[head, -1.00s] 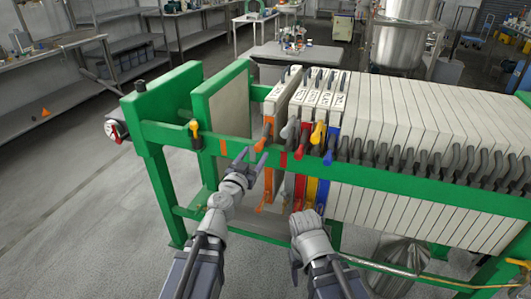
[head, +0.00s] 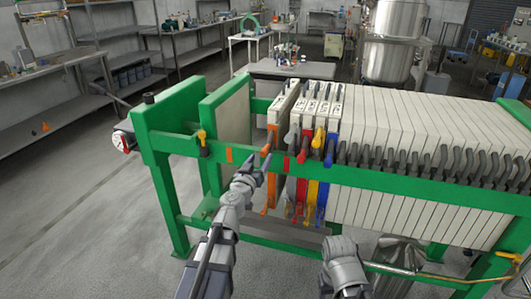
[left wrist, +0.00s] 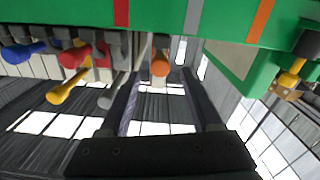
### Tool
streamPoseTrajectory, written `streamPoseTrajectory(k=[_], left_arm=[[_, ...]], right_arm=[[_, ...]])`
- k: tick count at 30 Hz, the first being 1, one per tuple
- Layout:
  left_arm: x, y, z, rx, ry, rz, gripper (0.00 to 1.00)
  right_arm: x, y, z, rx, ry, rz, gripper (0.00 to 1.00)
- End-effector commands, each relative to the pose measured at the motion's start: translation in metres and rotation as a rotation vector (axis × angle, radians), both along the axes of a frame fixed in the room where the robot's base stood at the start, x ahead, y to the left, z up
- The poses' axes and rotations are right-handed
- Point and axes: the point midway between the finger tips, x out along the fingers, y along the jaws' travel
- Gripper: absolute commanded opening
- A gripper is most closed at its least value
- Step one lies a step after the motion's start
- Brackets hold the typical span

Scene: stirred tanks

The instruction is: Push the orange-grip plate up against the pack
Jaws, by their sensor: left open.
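The orange-grip plate (head: 273,125) hangs at the left end of the row of plates on the green frame. A narrow gap separates it from the pack (head: 420,140), whose nearest plates have grey, red, yellow and blue grips. My left gripper (head: 256,168) is open, just in front of and below the orange grip. In the left wrist view the orange grip (left wrist: 160,66) shows between the spread fingers, beyond their tips, with no contact visible. My right gripper (head: 340,250) is low in front of the frame, away from the plates; its fingers are not clear.
The green side rail (head: 380,180) runs between my arms and the plates. A green end plate (head: 225,125) stands left of the orange-grip plate across an open space. A yellow valve handle (head: 203,142) sits on the rail. A metal vessel (head: 400,265) stands below right.

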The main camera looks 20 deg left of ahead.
Motion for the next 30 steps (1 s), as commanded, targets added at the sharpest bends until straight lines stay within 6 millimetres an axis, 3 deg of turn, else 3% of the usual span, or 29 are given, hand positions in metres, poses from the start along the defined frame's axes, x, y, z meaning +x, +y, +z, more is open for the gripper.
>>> streamPoseTrajectory(k=[3,9,19,30], left_arm=[[0.023,0.000,0.000,0.000,0.000,0.000,0.64],[0.051,-0.001,0.000,0.001,-0.001,0.000,0.64],[0.056,-0.002,0.000,0.001,-0.001,0.000,0.64],[0.056,-0.002,0.000,0.001,-0.001,0.000,0.24]], right_arm=[[0.000,0.000,0.000,0.000,0.000,0.000,0.64],[0.000,0.000,0.000,0.000,0.000,0.000,0.64],[0.000,0.000,0.000,0.000,0.000,0.000,0.64],[0.000,0.000,0.000,0.000,0.000,0.000,0.64]])
